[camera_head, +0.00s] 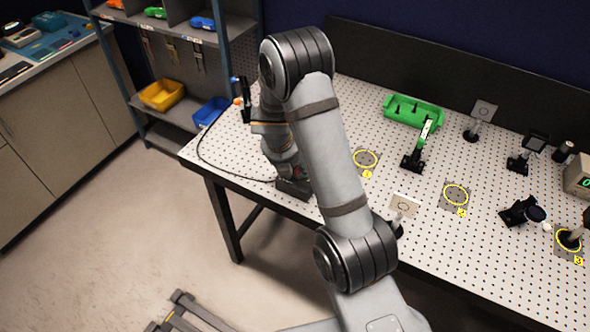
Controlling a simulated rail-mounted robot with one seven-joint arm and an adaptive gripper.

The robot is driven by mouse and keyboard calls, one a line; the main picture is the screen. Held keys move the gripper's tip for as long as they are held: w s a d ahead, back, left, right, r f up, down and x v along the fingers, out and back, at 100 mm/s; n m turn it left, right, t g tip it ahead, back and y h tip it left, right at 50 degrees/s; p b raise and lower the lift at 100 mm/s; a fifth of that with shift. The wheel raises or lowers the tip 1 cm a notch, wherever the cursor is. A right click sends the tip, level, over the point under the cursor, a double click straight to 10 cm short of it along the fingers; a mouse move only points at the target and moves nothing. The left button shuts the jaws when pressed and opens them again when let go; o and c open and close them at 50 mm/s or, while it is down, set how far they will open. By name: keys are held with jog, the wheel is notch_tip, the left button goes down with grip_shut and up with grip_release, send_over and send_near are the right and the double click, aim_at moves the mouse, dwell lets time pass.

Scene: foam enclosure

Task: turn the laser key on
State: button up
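My arm bends over the left end of the white perforated table (470,260). Its wrist reaches down to a dark box (296,189) near the front left of the table. My gripper (290,172) is at the top of this box, partly hidden by my own arm. I cannot tell whether its fingers are open or shut, or whether they touch anything. A small reddish spot shows at the box, too small to make out. No laser key can be clearly made out. A thin black cable (203,150) curves over the table's left end to the box.
A shelf with a yellow bin (161,95) and a blue bin (210,111) stands behind left.

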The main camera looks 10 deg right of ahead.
jog(key=shift+c, duration=1)
grip_shut()
